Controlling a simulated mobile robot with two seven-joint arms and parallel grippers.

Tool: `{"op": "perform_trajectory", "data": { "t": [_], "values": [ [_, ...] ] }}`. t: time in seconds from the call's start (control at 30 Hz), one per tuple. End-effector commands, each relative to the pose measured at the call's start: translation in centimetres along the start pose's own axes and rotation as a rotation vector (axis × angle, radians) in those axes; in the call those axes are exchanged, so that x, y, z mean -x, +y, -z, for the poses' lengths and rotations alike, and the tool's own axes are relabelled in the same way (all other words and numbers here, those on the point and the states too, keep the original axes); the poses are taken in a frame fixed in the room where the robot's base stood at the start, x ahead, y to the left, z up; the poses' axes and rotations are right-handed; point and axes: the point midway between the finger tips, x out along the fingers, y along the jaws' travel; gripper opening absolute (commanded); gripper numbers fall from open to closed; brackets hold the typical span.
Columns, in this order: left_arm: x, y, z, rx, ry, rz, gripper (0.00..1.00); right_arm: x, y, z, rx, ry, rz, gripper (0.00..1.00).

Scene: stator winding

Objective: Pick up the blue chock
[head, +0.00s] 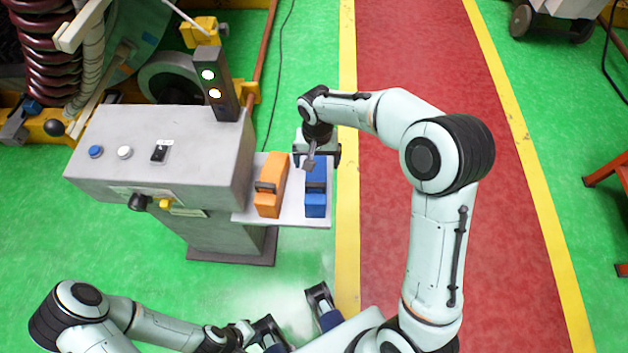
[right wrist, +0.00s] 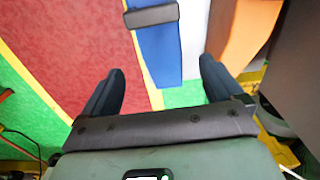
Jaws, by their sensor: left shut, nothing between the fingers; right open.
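The blue chock (head: 315,203) lies on a small light shelf (head: 247,215) on the side of the grey console. It has a dark strap or handle across it. My right gripper (head: 316,158) is open at the far end of the blue chock and covers part of it. In the right wrist view the blue chock (right wrist: 158,55) shows beyond and between the open fingers (right wrist: 160,88), with no visible grip on it. My left gripper (head: 268,332) is shut and empty at the bottom of the head view, well away from the chock.
An orange chock (head: 271,180) lies on the same shelf just left of the blue one, also in the right wrist view (right wrist: 245,28). The grey console (head: 160,150) with buttons and a signal light (head: 212,85) stands left. Open floor lies to the right.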

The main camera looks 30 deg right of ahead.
Motion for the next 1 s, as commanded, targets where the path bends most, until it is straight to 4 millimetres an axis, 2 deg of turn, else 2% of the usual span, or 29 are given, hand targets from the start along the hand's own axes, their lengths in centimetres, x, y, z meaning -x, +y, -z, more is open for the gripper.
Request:
{"op": "perform_trajectory", "data": {
  "t": [0.03, 0.1, 0.37, 0.63, 0.77, 0.97, 1.0],
  "values": [
    [-0.2, 0.0, 0.1, 0.000, 0.002, -0.001, 0.00, -1.2, 0.0, -0.1, 0.000, -0.003, -0.001, 0.94],
    [-0.3, 0.0, 0.2, -0.001, 0.005, -0.001, 0.00, -2.4, 0.0, -0.1, 0.000, -0.003, -0.001, 0.94],
    [-0.4, 0.0, 0.3, -0.001, 0.009, -0.002, 0.00, -4.4, 0.0, -0.1, 0.002, -0.002, 0.000, 0.94],
    [-0.8, -0.1, 0.5, -0.002, 0.015, -0.003, 0.00, -8.3, -0.1, -0.5, 0.001, -0.002, 0.000, 0.94],
    [-0.8, -0.1, 0.6, -0.002, 0.016, -0.004, 0.00, -9.1, -0.2, -0.5, 0.001, 0.000, 0.002, 0.94],
    [-0.8, -0.1, 0.6, -0.002, 0.016, -0.004, 0.00, -9.1, -0.2, -0.5, 0.001, 0.000, 0.002, 0.94],
    [-0.8, -0.1, 0.6, -0.002, 0.016, -0.004, 0.00, -9.1, -0.2, -0.5, 0.001, 0.000, 0.002, 0.87]
  ]
}}
